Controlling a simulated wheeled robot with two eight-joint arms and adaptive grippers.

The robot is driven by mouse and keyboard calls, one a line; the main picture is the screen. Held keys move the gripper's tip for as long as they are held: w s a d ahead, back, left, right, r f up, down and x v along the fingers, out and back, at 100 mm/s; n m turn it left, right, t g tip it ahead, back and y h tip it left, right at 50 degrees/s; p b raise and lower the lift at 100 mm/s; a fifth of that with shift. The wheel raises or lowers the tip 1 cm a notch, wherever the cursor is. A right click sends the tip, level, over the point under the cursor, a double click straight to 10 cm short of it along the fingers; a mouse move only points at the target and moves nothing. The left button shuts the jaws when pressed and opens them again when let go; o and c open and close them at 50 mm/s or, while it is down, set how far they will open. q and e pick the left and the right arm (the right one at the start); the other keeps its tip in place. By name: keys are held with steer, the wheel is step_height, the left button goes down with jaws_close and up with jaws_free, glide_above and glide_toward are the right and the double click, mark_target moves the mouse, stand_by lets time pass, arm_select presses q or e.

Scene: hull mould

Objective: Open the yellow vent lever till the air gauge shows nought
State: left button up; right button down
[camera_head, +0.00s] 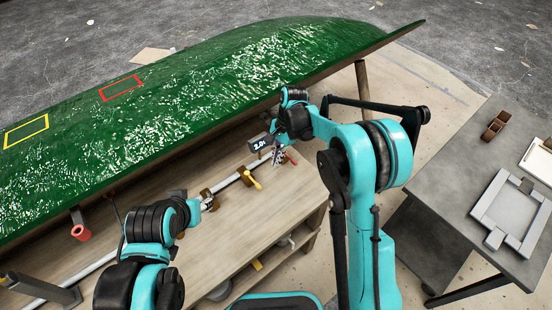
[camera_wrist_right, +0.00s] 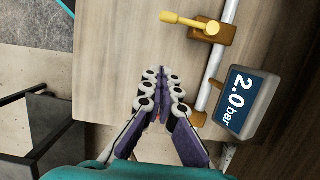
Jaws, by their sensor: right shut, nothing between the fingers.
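The yellow vent lever (camera_head: 250,178) sits on a brown fitting on the pale pipe along the wooden bench. In the right wrist view the lever (camera_wrist_right: 188,22) lies across the pipe, its knobbed end pointing left. The air gauge (camera_wrist_right: 245,100) is a dark box beside the pipe and reads 2.0 bar; in the head view it (camera_head: 258,143) is small. My right gripper (camera_head: 277,158) is shut and empty, right of the lever and near the gauge. In the wrist view its fingertips (camera_wrist_right: 162,72) are apart from the lever. My left gripper (camera_head: 210,203) is by the pipe; its fingers are too small to judge.
The green hull mould (camera_head: 200,90) overhangs the bench (camera_head: 290,205) at the back, with yellow and red outlined rectangles. A red cylinder (camera_head: 81,233) hangs at left. A grey table (camera_head: 455,185) at right holds a light frame (camera_head: 480,213) and a brown box (camera_head: 495,126).

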steer(key=b+x, duration=0.2)
steer(key=x, duration=0.4)
steer(key=shift+f, duration=0.2)
steer(key=s+a, duration=0.1)
steer(key=s+a+b, duration=0.1)
steer(key=shift+a+f, duration=0.15)
steer(key=shift+a, duration=0.15)
steer(key=shift+s+a, duration=0.2)
steer(key=shift+a, duration=0.15)
steer(key=shift+a, duration=0.1)
